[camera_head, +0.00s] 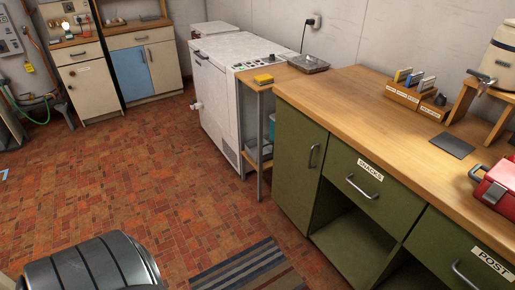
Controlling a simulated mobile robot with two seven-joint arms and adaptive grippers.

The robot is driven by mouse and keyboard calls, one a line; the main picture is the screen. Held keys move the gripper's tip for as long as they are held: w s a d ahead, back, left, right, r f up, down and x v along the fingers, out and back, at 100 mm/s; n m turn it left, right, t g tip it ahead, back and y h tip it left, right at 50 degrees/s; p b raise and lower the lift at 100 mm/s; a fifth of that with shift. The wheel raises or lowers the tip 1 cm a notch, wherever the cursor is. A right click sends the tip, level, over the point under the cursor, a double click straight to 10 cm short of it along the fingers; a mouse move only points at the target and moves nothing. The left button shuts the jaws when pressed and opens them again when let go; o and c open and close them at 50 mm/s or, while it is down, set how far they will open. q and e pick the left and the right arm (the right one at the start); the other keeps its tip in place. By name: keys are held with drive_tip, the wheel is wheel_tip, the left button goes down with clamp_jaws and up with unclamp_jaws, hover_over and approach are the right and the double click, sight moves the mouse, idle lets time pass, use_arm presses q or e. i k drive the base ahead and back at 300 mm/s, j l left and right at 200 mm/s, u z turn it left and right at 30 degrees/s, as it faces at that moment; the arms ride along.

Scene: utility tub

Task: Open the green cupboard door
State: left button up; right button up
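The green cupboard door (292,175) is at the left end of the green wooden-topped counter. It looks shut, flush with the counter front. Its upright metal bar handle (314,156) is near its right edge. Neither of my grippers is in view, so nothing of mine is seen touching the door or its handle.
Right of the door are a drawer labelled SNACKS (357,188) above an open recess (352,243) and a drawer labelled POST (461,262). A narrow shelf unit (261,148) and white chest freezer (216,100) stand left. A striped mat (247,273) lies on the brick floor, otherwise largely clear.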

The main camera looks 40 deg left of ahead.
sight(301, 143)
drive_tip(key=u, duration=1.05)
